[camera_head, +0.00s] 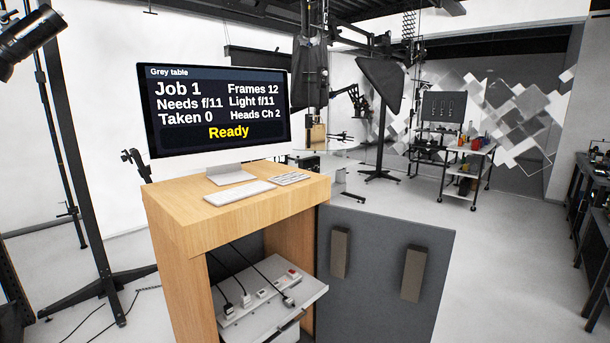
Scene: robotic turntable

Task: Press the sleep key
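A white keyboard (239,193) lies on top of a wooden cabinet (190,206), in front of a monitor (222,158). A small separate keypad (291,178) lies to the right of the keyboard. The keys are too small to read, so I cannot tell which one is the sleep key. The monitor is lit and reads "Grey table", "Job 1", "Needs f/11", "Taken 0", "Frames 12", "Light f/11", "Heads Ch 2" and "Ready". Neither of my grippers is in view.
The cabinet's lower shelf (262,318) holds power sockets with plugs and cables. A grey panel (376,285) with two blocks stands at the cabinet's right. Light stands flank the cabinet at left and behind. A wheeled cart (470,168) stands farther back.

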